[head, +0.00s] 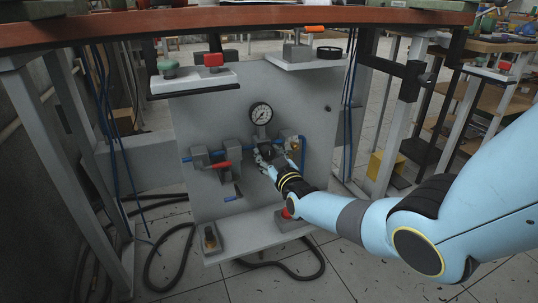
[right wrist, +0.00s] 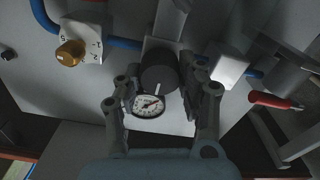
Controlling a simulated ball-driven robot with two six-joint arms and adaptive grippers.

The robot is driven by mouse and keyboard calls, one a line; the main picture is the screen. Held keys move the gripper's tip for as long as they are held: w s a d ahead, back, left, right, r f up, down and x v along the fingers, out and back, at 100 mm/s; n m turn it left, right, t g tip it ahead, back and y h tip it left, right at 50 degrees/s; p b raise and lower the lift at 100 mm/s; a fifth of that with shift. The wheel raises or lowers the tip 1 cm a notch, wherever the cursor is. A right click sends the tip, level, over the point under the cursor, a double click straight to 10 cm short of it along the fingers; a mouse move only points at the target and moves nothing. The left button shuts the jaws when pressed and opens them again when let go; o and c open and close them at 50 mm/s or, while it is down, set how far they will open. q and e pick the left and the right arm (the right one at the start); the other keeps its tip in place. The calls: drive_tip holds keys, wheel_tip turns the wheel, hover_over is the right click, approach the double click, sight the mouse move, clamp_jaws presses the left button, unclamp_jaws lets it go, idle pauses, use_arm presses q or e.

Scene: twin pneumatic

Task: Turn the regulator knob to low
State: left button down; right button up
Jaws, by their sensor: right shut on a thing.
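The regulator knob (right wrist: 158,78) is a round black knob with a white line on it, in the middle of the right wrist view. My right gripper (right wrist: 160,82) has one finger on each side of the knob and is shut on it. In the head view my right gripper (head: 268,158) reaches the panel just below the round pressure gauge (head: 261,114) and mostly hides the knob. The gauge (right wrist: 148,106) also shows in the right wrist view, beside the knob. No low marking can be read. My left gripper is not in view.
A red-handled valve (head: 221,165) is on the pipe left of the regulator. A brass knob on a numbered plate (right wrist: 70,52) sits on the other side. Shelves (head: 195,82) with coloured parts project from the grey panel (head: 190,115). Hoses lie on the floor.

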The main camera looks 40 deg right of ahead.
drive_tip(key=shift+f, duration=0.15)
drive_tip(key=o, duration=1.1)
drive_tip(key=shift+o, duration=0.2)
drive_tip(key=shift+s, duration=0.15)
drive_tip(key=v, duration=1.1)
drive_tip(key=shift+s, duration=0.35)
drive_tip(key=shift+a, duration=0.1)
